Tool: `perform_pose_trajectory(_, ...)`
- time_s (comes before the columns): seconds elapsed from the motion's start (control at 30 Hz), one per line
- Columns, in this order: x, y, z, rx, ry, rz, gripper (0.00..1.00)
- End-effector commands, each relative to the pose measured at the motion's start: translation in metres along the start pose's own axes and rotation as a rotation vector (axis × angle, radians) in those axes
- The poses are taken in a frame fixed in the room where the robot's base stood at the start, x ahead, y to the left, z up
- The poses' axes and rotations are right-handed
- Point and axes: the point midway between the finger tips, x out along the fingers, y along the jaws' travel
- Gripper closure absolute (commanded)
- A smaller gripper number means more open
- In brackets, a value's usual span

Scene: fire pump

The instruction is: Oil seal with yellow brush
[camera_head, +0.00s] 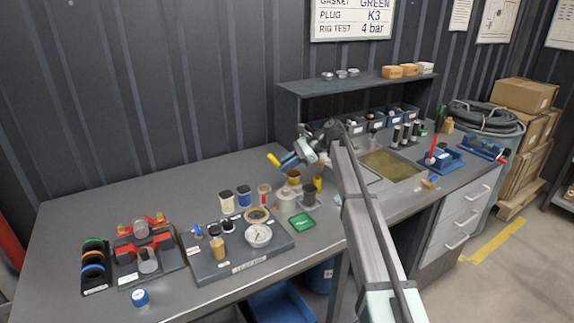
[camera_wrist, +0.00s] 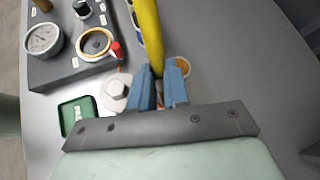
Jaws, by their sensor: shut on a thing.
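My gripper (camera_head: 294,160) is shut on the yellow brush, whose handle (camera_head: 273,159) sticks out to the left above the bench. In the wrist view the yellow brush (camera_wrist: 149,30) stands between the blue fingers (camera_wrist: 160,90); its bristle end is hidden. A yellow cup (camera_head: 293,178) is just below the gripper; a round orange-rimmed shape (camera_wrist: 182,66) shows beside the fingers. A tan ring with a dark centre (camera_head: 257,215) lies on the grey block, also in the wrist view (camera_wrist: 95,44); I cannot tell whether it is the seal. Coloured rings (camera_head: 94,261) sit on a black rack at far left.
The grey block (camera_head: 225,269) carries a gauge (camera_head: 259,236) and small parts. A shelf (camera_head: 350,85) rises behind. The back left bench (camera_head: 130,200) is clear.

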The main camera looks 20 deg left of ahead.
Motion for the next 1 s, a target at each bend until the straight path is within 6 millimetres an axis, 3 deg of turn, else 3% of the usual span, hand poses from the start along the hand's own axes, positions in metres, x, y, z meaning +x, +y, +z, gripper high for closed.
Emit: perform_pose_trajectory(1.0,-0.045,-0.015,-0.037,0.004,0.006,-0.004,1.00)
